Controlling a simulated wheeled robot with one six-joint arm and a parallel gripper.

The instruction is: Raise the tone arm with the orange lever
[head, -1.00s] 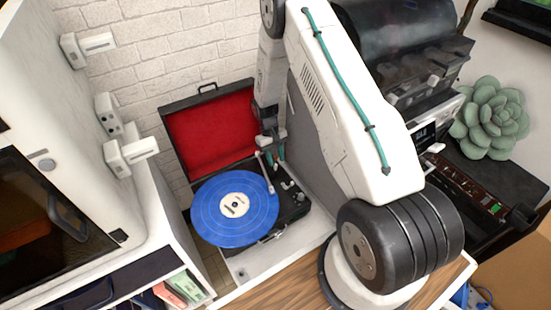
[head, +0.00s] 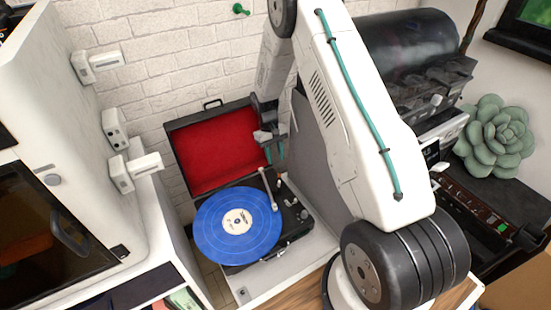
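The record player (head: 300,222) is an open black case with a red-lined lid (head: 215,150). A blue record (head: 238,243) with a pale label lies on its platter. The pale tone arm (head: 269,190) stands along the record's right edge; I cannot tell whether its tip touches the record. I cannot make out an orange lever; it is too small or hidden. My gripper (head: 275,154) points down above the back right of the player, behind the tone arm.
A grey panel (head: 320,170) stands right of the player, partly behind my arm. A white cabinet (head: 90,190) is at the left. A dark machine (head: 415,60) and a succulent (head: 495,137) are at the right. A brick wall (head: 190,60) is behind.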

